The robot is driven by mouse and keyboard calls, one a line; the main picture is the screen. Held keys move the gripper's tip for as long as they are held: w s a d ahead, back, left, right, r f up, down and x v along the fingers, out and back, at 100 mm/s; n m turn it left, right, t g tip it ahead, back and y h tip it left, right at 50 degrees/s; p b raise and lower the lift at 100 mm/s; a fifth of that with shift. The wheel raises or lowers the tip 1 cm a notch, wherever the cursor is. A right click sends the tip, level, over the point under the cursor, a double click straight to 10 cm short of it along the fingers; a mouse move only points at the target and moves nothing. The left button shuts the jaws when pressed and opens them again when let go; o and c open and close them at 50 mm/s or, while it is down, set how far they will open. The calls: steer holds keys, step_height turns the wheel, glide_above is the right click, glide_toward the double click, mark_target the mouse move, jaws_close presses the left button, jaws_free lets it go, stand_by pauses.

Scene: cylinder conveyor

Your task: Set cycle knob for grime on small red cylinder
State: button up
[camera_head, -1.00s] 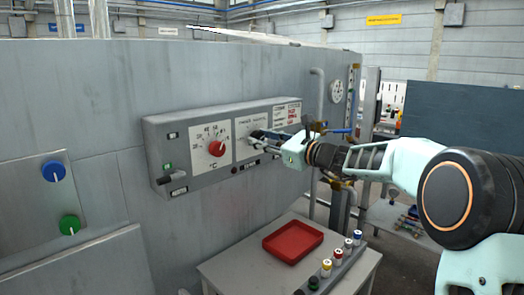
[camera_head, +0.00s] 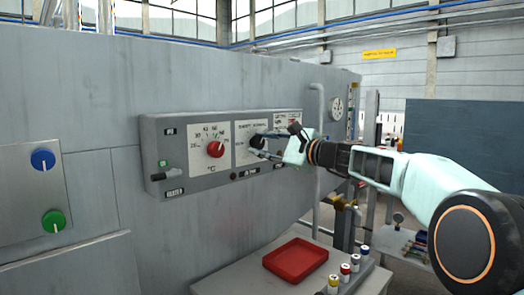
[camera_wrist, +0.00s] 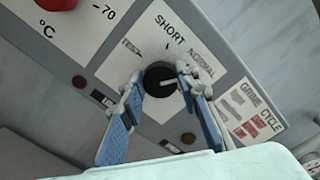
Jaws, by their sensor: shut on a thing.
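The cycle knob (camera_wrist: 158,80) is black with a white pointer, on a white dial plate marked TEST, SHORT and NORMAL. Its pointer aims to the right in the wrist view, toward the NORMAL side. My gripper (camera_wrist: 161,77) is shut on the knob, one blue-padded finger on each side. In the head view my gripper (camera_head: 264,145) reaches the panel from the right and partly hides the knob. The GRIME CYCLE chart (camera_wrist: 250,112) with red and white labels is right of the dial. A small cylinder with a red band (camera_head: 345,272) stands in a row at the table's right.
An empty-looking red tray (camera_head: 296,259) lies on the table (camera_head: 230,283) below. Blue (camera_head: 43,159) and green (camera_head: 53,221) knobs are at far left. Pipes stand right of the panel.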

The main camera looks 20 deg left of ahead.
stand_by(0.4)
steer(key=o, duration=1.2)
steer(key=shift+c, duration=0.2)
steer(key=v, duration=1.2)
